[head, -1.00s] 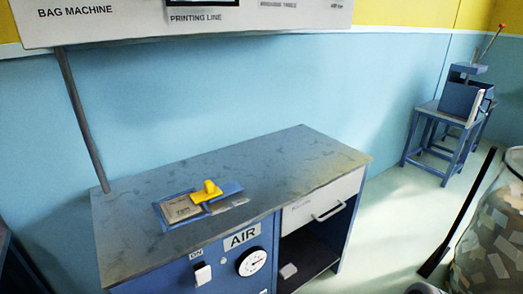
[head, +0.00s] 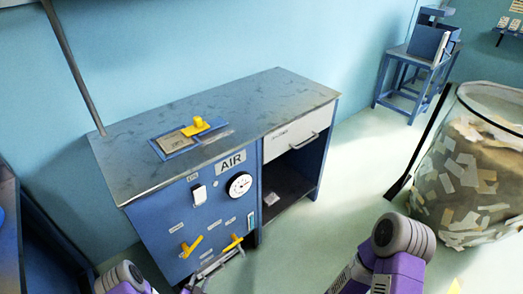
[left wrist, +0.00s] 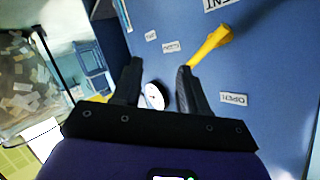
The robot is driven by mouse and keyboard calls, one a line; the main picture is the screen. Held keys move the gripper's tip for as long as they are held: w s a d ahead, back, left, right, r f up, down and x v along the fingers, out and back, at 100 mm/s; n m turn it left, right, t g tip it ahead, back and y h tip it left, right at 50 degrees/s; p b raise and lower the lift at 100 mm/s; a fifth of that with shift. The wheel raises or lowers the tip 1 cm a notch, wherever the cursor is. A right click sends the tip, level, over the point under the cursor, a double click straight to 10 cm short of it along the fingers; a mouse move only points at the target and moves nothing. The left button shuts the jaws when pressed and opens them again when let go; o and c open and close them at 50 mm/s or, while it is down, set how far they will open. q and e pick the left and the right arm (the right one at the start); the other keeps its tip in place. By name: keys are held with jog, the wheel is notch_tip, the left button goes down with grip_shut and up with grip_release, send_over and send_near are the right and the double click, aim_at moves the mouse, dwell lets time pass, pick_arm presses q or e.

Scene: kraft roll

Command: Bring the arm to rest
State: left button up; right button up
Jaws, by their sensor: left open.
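My left gripper (head: 214,270) is low in front of the blue cabinet (head: 160,232), near its yellow levers. In the left wrist view my left gripper (left wrist: 158,78) is open, with nothing between its two dark fingers. Beyond them are the blue panel, the pressure gauge (left wrist: 154,96) and a yellow lever (left wrist: 210,45) to the right. I cannot tell whether a finger touches the panel. My right arm (head: 395,262) shows at the bottom right of the head view; its gripper is not in view.
The cabinet front carries yellow levers (head: 192,246) (head: 233,242), a gauge (head: 240,184) and a white switch (head: 199,194). A yellow-handled tool (head: 199,125) lies on top. A bin of paper scraps (head: 465,185) stands right, a blue stand (head: 410,85) behind.

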pick_arm(q)
jog(key=s+d+r+n+g+h+p, duration=0.1)
jog(key=s+d+r+n+g, duration=0.3)
jog(key=s, duration=0.5)
jog(key=s+d+r+n+g+h+p, duration=0.1)
jog(key=s+d+r+n+g+p, duration=0.1)
jog(key=s+d+r+n+g, duration=0.3)
jog(key=s+d+r+g, duration=0.3)
jog(key=s+d+g, duration=0.1)
jog(key=s+d, duration=0.1)
jog(key=shift+d+n+g+p, duration=0.25)
jog(key=shift+n+g+p, duration=0.05)
